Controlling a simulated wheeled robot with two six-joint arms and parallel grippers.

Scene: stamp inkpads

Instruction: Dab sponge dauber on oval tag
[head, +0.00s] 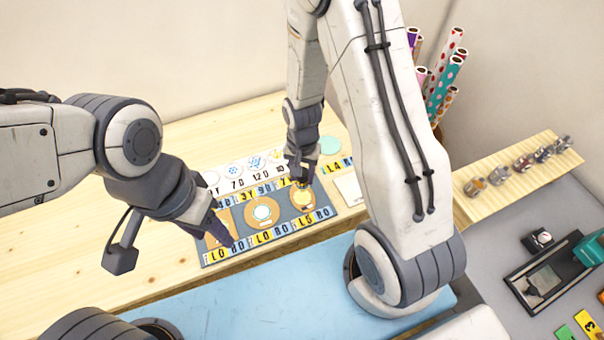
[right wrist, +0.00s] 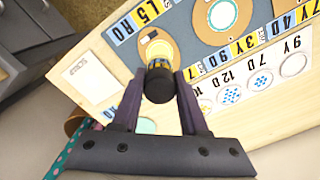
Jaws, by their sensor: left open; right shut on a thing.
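My right gripper (right wrist: 160,98) is shut on the sponge dauber (right wrist: 159,83), which has a dark round end and a yellow band. The dauber is over a brown rounded tag (right wrist: 172,45) on the grey mat (head: 238,228). That tag also shows in the head view (head: 303,207), below my right gripper (head: 300,175). I cannot tell whether the dauber touches it. A second brown rounded tag with a pale disc (head: 262,212) lies left of it, and a squarer brown tag (head: 217,236) further left. My left gripper (head: 218,232) is open and empty above the mat's left part.
Printed label strips (head: 270,236) run along the mat. A white card (head: 348,190) lies to its right, and round patterned discs (head: 235,171) lie behind. Wrapping rolls (head: 445,85) stand at the back right. A wooden board with several small metal jars (head: 500,176) is further right.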

